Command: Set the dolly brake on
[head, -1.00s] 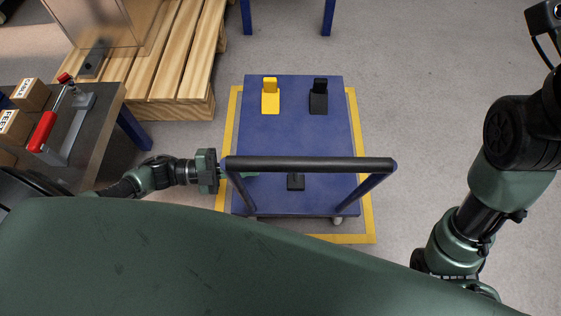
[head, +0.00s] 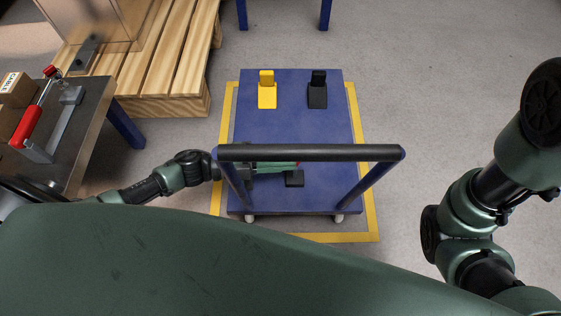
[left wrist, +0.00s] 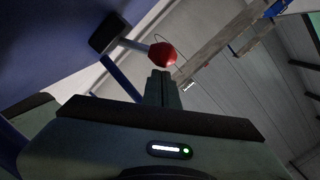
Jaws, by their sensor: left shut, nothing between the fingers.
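The dolly (head: 290,125) is a blue platform with a dark handle bar (head: 310,153) across its near side. A small black base (head: 294,179) sits on its deck behind the bar. The left wrist view shows a metal lever (left wrist: 132,45) with a red knob (left wrist: 162,54), rising from a black base (left wrist: 106,34). My left gripper (head: 294,165) reaches in from the left, low beneath the handle bar. Its closed, empty fingers (left wrist: 160,77) point at the red knob; I cannot tell if they touch it. A red spot (head: 299,163) shows at the fingertips. My right gripper is out of view.
A yellow block (head: 267,92) and a black block (head: 317,92) stand on the deck's far end. Yellow tape (head: 373,200) frames the dolly. A wooden pallet (head: 175,90) and a table (head: 85,125) with a red-handled tool stand left. The floor at right is clear.

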